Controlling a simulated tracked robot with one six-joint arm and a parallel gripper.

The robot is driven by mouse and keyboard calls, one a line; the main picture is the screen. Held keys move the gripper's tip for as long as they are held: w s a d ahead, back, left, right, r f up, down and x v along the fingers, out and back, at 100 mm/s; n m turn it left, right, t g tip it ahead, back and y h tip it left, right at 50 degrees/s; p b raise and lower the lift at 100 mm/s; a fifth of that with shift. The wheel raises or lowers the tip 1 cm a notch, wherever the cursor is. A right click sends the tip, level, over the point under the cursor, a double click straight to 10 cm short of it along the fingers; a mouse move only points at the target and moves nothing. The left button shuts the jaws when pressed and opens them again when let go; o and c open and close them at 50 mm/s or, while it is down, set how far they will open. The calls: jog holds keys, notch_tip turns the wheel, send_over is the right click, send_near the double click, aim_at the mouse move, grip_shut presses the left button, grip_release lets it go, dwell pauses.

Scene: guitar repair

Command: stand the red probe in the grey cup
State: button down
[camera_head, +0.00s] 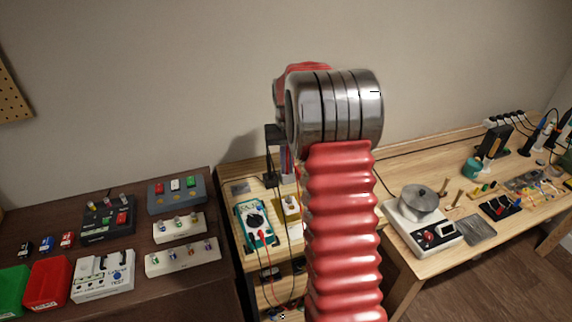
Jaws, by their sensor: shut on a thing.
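My gripper (278,158) shows only in part, as dark pieces pointing down to the left of my red ribbed arm, above the middle bench. It is shut on a thin red piece, which looks like the red probe (284,160); a thin red lead runs down near it. A small grey shape just below, likely the grey cup (288,180), stands at the back of this bench, partly hidden. I cannot tell whether the probe's tip is above or inside it. A teal multimeter (256,223) with a dark dial lies on the bench in front.
A dark table (205,282) at left holds several pedals, a red box (47,283) and a green box. The right bench (412,262) holds a white scale (425,232) with a metal pot, a teal mug (471,168) and tools. My arm hides part of the middle bench.

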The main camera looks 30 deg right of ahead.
aim_at(287, 149)
jog(key=shift+r, duration=0.25)
dwell(0.3)
dwell(0.4)
jog(key=c, duration=1.8)
grip_release()
jog(key=shift+o, duration=0.7)
jog(key=o, duration=0.3)
jog(key=shift+r, duration=0.15)
jog(key=shift+r, duration=3.35)
